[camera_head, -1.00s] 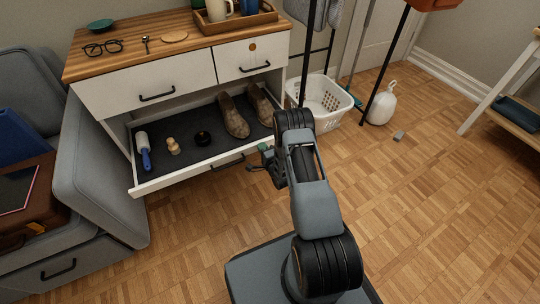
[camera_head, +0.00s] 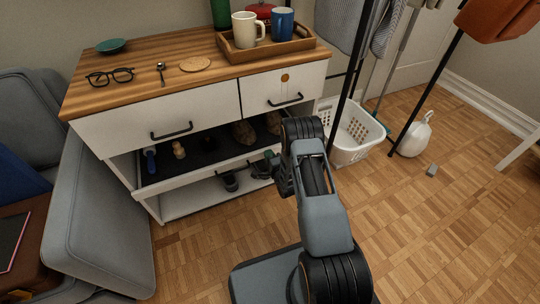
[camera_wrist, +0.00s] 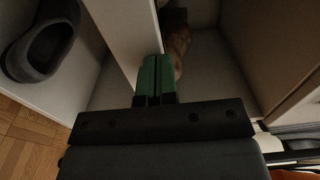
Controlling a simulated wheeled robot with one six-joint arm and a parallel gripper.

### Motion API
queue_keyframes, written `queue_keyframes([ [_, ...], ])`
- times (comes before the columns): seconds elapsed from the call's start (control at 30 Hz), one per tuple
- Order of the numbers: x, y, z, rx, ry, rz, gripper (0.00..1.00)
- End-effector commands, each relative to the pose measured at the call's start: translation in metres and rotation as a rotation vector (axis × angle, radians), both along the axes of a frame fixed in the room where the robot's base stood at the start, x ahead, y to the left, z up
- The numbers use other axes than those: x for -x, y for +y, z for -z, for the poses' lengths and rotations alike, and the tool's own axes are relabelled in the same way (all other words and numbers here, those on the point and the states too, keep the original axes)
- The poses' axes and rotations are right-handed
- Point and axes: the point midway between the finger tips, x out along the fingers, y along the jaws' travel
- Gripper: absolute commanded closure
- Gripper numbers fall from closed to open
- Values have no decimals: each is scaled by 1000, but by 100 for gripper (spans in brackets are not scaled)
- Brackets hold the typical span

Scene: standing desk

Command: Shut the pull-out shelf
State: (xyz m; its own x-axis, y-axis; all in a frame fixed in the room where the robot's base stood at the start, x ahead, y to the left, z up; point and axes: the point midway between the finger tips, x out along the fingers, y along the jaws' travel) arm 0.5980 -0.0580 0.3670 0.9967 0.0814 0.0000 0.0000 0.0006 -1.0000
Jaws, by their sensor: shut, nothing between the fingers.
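The pull-out shelf (camera_head: 200,172), with a dark liner and a white front, sits under the drawers of the white cabinet, still a little way out. It carries a blue-handled roller (camera_head: 150,160), a small wooden figure (camera_head: 179,150) and brown shoes (camera_head: 244,132), partly hidden under the drawers. My gripper (camera_head: 268,155) is at the right part of the shelf's front, partly hidden by my arm. In the wrist view its green fingertips (camera_wrist: 155,78) are together and empty, at the white front panel (camera_wrist: 125,35); whether they touch it I cannot tell.
Dark shoes (camera_head: 230,181) stand on the lower shelf below. A white laundry basket (camera_head: 352,135) and a clothes rack stand to the right. A grey armchair (camera_head: 95,220) is close on the left. The wood floor in front of the cabinet is clear.

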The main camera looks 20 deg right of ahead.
Motion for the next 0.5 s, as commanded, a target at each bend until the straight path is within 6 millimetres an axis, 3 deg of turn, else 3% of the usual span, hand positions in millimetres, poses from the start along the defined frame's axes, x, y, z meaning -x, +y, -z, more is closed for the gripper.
queue_keyframes([
  [0.5,-5,6,-2,2,-4,-12,100],
])
